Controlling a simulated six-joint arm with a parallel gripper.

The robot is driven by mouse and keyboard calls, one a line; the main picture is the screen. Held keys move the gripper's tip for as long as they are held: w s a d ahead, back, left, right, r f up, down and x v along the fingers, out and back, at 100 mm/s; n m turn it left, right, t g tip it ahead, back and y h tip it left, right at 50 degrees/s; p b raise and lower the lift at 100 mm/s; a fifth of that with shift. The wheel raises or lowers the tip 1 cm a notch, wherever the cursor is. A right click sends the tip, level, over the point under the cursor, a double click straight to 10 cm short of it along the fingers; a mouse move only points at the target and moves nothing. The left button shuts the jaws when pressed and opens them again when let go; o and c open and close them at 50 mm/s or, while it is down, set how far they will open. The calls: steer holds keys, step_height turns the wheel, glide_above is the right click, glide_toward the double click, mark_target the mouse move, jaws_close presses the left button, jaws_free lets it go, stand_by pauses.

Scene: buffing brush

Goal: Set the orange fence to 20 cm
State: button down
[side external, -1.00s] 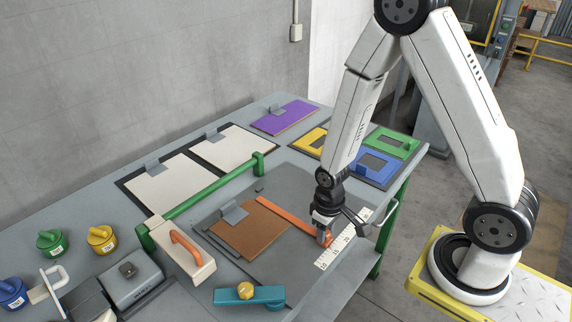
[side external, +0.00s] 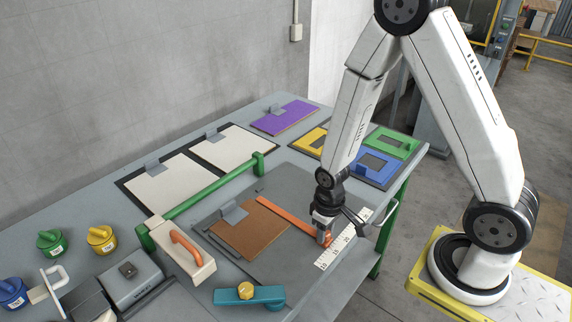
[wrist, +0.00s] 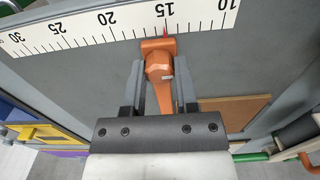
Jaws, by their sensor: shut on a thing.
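The orange fence (side external: 284,214) is a long thin bar lying across the grey bed, from beside the brown board (side external: 252,230) to the white scale (side external: 343,241). My gripper (side external: 325,233) is down at the fence's scale end. In the wrist view, my gripper (wrist: 160,72) has its two fingers on either side of the fence's orange knob (wrist: 158,66) and is shut on it. The scale (wrist: 115,27) appears upside down there, marked from 10 to 30. The red pointer (wrist: 165,31) on the fence's end stands at about the 15 mark.
A green rail (side external: 210,187) runs behind the bed. A cream block with an orange handle (side external: 184,253) and a teal bar with a yellow knob (side external: 262,296) stand near the front. The bed between board and scale is clear apart from the fence.

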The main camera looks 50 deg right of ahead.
steer(key=shift+d, duration=0.1)
stand_by(0.4)
steer(key=shift+d, duration=2.35)
steer(key=shift+c, duration=1.8)
jaws_free()
steer(key=shift+r, duration=0.1)
step_height(320, 180, up, 8)
steer(key=s+a+r+t, duration=0.1)
steer(key=a+r+t, duration=0.1)
steer(key=a+r, duration=0.3)
steer(key=shift+a+r+t, duration=0.25)
steer(key=shift+a+t, duration=0.05)
steer(key=shift+a, duration=0.3)
